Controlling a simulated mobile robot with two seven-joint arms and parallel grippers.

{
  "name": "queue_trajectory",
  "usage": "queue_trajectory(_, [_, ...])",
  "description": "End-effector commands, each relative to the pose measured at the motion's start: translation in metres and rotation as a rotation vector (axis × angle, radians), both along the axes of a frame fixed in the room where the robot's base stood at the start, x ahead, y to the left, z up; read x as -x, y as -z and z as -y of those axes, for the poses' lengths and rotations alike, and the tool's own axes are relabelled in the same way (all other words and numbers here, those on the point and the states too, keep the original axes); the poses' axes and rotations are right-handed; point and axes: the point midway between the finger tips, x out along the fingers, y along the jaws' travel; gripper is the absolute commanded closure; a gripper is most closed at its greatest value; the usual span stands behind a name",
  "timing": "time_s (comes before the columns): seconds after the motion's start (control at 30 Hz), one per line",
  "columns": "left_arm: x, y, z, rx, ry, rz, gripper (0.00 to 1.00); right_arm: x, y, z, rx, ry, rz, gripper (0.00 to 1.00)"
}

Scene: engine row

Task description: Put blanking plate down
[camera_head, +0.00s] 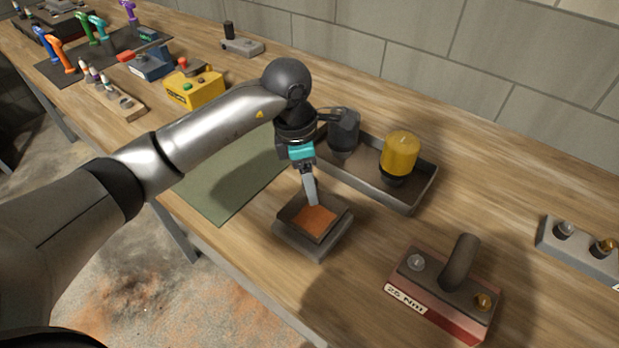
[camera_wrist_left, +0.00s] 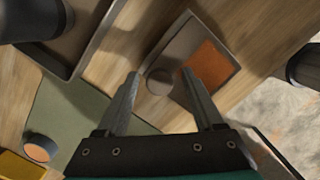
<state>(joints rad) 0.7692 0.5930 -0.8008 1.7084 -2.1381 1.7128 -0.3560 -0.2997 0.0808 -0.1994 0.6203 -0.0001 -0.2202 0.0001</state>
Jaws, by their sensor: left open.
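A square grey plate-like piece (camera_head: 312,247) lies on the bench near its front edge, with a darker raised square and an orange patch (camera_head: 318,220) on top. I take it to be the blanking plate, but cannot tell plate from support for sure. The wrist view shows the dark-rimmed square (camera_wrist_left: 187,38), its orange patch (camera_wrist_left: 209,66) and a round knob (camera_wrist_left: 159,82). My left gripper (camera_head: 312,200) is just above it, pointing down. Its fingers (camera_wrist_left: 160,74) are apart, one on each side of the knob, with gaps visible. My right gripper is not in view.
A grey tray (camera_head: 425,190) holding a yellow-topped canister (camera_head: 400,153) and a dark one stands close behind. A green mat (camera_head: 218,193) lies to the left. A red block with a handle (camera_head: 440,300) stands front right. Bare wood lies between block and tray.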

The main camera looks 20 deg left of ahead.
Motion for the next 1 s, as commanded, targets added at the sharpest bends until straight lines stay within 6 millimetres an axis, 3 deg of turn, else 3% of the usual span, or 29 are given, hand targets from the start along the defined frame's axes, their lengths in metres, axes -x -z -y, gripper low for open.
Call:
queue_trajectory(0.5, [0.005, -0.1, -0.014, -0.001, 0.0, 0.005, 0.31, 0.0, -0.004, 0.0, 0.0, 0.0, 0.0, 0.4])
queue_trajectory(0.7, [0.007, -0.118, -0.016, 0.0, 0.0, 0.001, 0.31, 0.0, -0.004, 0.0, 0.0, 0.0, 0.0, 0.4])
queue_trajectory(1.0, [0.007, -0.12, -0.016, 0.001, 0.0, 0.0, 0.31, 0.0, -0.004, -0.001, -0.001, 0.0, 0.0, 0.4])
